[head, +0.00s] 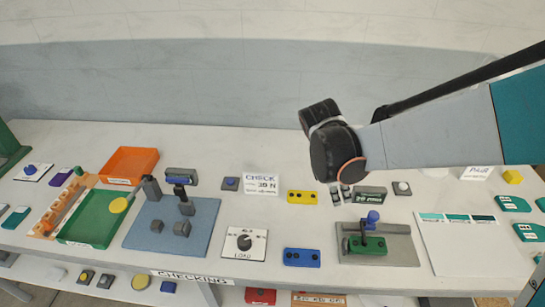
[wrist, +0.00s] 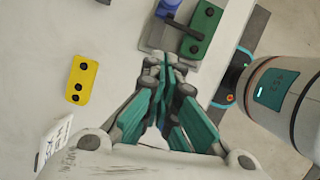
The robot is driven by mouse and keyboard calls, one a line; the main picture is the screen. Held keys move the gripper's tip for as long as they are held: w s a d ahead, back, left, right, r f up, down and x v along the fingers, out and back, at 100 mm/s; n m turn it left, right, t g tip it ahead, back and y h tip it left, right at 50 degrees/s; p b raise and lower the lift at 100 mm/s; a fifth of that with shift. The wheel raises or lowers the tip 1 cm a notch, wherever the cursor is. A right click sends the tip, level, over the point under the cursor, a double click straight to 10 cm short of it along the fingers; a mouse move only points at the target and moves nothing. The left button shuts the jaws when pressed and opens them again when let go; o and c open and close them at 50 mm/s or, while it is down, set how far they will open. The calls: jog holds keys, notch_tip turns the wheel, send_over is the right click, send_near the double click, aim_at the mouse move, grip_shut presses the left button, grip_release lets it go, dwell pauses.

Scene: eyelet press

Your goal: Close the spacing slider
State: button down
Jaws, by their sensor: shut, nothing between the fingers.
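The spacing fixture is a grey plate (head: 400,249) at the right of the bench in the head view. On it sits a green block (head: 373,246) with a dark handle and a blue knob (head: 371,217). In the wrist view the green block (wrist: 205,30) and its dark handle (wrist: 184,34) lie just beyond my fingertips. A dark green display reading "20 mm" (head: 371,195) stands behind the plate. My gripper (wrist: 162,62) is shut and empty, pointing down. In the head view its fingers (head: 341,193) show beside the display, partly hidden by my wrist. I cannot tell whether it touches the fixture.
A yellow block (head: 302,197) and a blue block (head: 302,257) lie left of the fixture. A LOAD dial (head: 244,242) and a blue-grey press plate (head: 145,232) are further left. A white colour card (head: 470,250) lies to the right.

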jog(key=b+x, duration=0.2)
jog(key=x, duration=0.6)
jog(key=shift+s+f+b, duration=0.1)
jog(key=shift+f+b, duration=0.15)
jog(key=shift+b, duration=0.15)
jog(key=d, duration=0.2)
jog(key=shift+d+r+b, duration=0.1)
jog(key=shift+d+b, duration=0.2)
jog(key=shift+w+d, duration=0.35)
jog(key=shift+d, duration=0.25)
jog(key=d, duration=1)
jog(key=shift+d, duration=0.4)
